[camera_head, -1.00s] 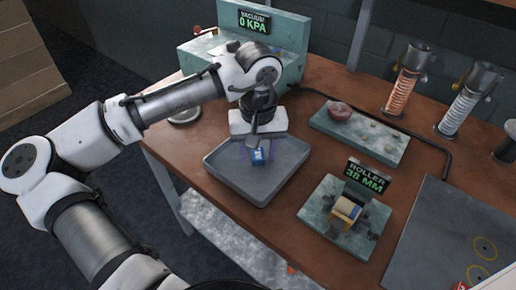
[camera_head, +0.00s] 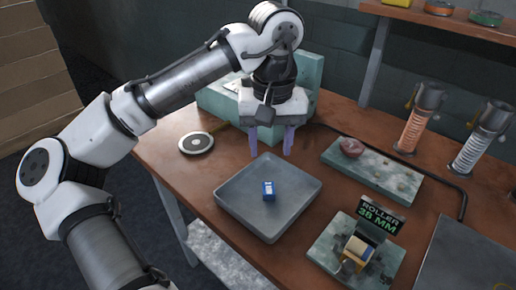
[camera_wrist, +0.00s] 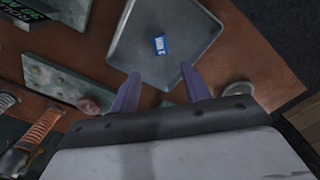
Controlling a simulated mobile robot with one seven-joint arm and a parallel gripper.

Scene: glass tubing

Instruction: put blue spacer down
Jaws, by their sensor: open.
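The blue spacer (camera_head: 268,190) lies on the floor of the grey tray (camera_head: 238,205), near its middle. It has a pale label and also shows in the wrist view (camera_wrist: 159,44), inside the tray (camera_wrist: 190,18). My gripper (camera_head: 271,152) is open and empty, with its two purple fingers apart. It is above and behind the tray's far edge, clear of the spacer. In the wrist view the fingertips (camera_wrist: 160,74) point toward the tray and nothing is between them.
A roller stand (camera_head: 352,250) reading 38 MM is right of the tray. A green slab (camera_head: 385,175) bears a reddish lump (camera_head: 351,147). Two coil-filled cylinders (camera_head: 420,118) stand at the right. A round disc (camera_head: 196,143) lies left. Bare wood surrounds the tray.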

